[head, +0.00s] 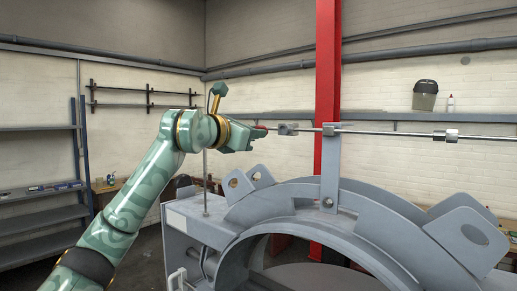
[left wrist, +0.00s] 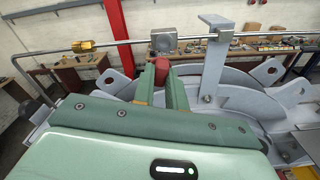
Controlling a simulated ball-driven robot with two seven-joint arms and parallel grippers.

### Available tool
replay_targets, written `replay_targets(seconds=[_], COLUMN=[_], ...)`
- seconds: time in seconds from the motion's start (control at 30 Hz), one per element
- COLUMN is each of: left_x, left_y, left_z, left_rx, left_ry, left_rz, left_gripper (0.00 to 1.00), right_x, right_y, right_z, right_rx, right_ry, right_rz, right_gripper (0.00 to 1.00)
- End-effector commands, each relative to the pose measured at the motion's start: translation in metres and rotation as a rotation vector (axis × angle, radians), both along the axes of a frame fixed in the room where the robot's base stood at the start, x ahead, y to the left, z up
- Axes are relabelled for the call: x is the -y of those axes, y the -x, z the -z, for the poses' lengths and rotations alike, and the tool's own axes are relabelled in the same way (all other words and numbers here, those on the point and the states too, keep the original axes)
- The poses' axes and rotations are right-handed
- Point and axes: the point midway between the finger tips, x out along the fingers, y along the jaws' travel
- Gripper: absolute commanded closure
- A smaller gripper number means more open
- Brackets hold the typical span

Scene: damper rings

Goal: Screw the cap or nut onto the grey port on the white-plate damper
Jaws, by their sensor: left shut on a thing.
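My left gripper (head: 257,133) is shut on a small red cap (head: 262,127). In the left wrist view the cap (left wrist: 162,68) sits between the fingertips (left wrist: 166,80). A grey block-like fitting (head: 288,129) on the thin pipe is just beyond the cap; it also shows in the left wrist view (left wrist: 164,40). The cap appears very close to it; I cannot tell if they touch. The grey damper ring (head: 300,195) stands below, with a small white plate (head: 177,220) on its left corner. My right gripper is not in view.
The thin pipe (head: 390,133) runs across above the ring, held by an upright bracket (head: 330,170). Another fitting (head: 446,135) is farther right. A brass fitting (left wrist: 88,46) is on the pipe at left in the wrist view. A red column (head: 328,70) stands behind.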

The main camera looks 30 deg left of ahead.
Motion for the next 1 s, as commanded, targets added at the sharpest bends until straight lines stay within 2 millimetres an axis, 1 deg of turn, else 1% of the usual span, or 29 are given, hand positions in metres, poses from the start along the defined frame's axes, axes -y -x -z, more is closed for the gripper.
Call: replay_targets(seconds=[0.13, 0.33, 0.53, 0.67, 0.97, 1.0], left_x=[0.001, 0.001, 0.001, 0.002, 0.004, 0.004], left_y=[0.000, 0.000, -0.001, -0.009, -0.038, -0.037], left_z=[0.000, 0.000, 0.000, -0.001, -0.002, -0.001], left_rx=[0.045, 0.048, 0.046, 0.045, 0.044, 0.047], left_ry=[0.003, 0.004, 0.004, 0.005, 0.006, 0.005], left_rz=[0.002, 0.001, 0.001, 0.002, 0.003, 0.001], left_gripper=[1.00, 1.00, 1.00, 1.00, 1.00, 1.00], right_x=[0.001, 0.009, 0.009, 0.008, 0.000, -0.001], right_y=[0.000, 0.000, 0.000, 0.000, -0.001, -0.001], right_z=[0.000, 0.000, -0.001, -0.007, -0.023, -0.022], right_rx=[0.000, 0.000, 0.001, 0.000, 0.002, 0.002], right_ry=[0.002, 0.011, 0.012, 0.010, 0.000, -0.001], right_rz=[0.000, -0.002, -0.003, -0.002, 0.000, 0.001], right_gripper=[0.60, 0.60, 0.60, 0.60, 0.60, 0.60])
